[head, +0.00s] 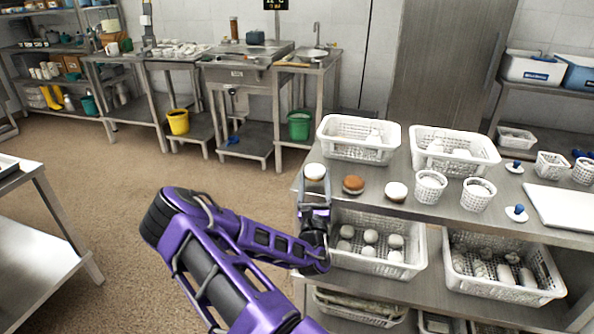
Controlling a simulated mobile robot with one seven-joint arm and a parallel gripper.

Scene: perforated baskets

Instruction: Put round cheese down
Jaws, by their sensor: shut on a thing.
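My purple arm reaches in from the bottom, and my gripper (315,184) is at the left end of the steel table (455,208). It is shut on a white round cheese (314,171), which shows at its fingertips. I cannot tell whether this cheese touches the table top. To its right, apart from it, a brown-orange round cheese (352,184) and another white round cheese (396,191) sit on the table top.
Two white perforated baskets (340,149) (475,166) stand behind the cheeses. Small white perforated tubs (430,187) (477,194) and a white board (562,206) are to the right. Baskets with round items (385,268) (535,291) fill the shelf below.

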